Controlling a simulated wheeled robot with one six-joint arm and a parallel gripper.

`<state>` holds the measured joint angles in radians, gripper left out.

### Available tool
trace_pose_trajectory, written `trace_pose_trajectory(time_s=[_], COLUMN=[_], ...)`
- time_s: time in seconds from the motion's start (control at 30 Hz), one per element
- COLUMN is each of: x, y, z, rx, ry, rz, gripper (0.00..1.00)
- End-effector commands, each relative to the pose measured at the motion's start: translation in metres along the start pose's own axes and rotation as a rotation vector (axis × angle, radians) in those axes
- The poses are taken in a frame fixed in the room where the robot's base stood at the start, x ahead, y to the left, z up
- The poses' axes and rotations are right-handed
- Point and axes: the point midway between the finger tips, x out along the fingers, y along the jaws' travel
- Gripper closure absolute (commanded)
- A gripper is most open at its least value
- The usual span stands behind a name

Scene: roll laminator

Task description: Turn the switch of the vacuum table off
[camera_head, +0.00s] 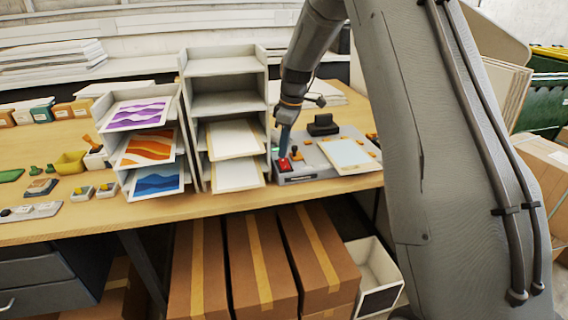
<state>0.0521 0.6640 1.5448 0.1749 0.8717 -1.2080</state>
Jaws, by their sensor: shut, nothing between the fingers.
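The vacuum table (310,176) is a low grey unit near the front edge of the wooden bench. A red switch (284,165) sits at its front left corner, with a small green light beside it. My gripper (284,152) is shut and points down just above the red switch. I cannot tell whether it touches the switch. A pale sheet (346,153) lies on the right part of the unit, with orange pieces around it. A black block (323,125) stands at its back.
Paper trays with colour prints (152,148) and a taller tray rack (226,100) stand close on the left. Small tools and blocks lie further left. Cardboard boxes (262,265) stand below the bench.

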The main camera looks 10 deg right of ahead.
Motion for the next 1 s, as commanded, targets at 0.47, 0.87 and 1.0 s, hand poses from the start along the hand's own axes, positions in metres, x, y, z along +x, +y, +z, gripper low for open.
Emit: trace_pose_trajectory(time_s=[0.47,0.87,1.0], x=[0.004,0.009,0.011], y=[0.000,0.000,0.000], z=[0.001,0.001,0.002], rx=[0.000,0.000,0.000], ry=[0.000,0.000,0.000], rz=[0.000,-0.001,-0.001], gripper=[1.00,1.00,1.00])
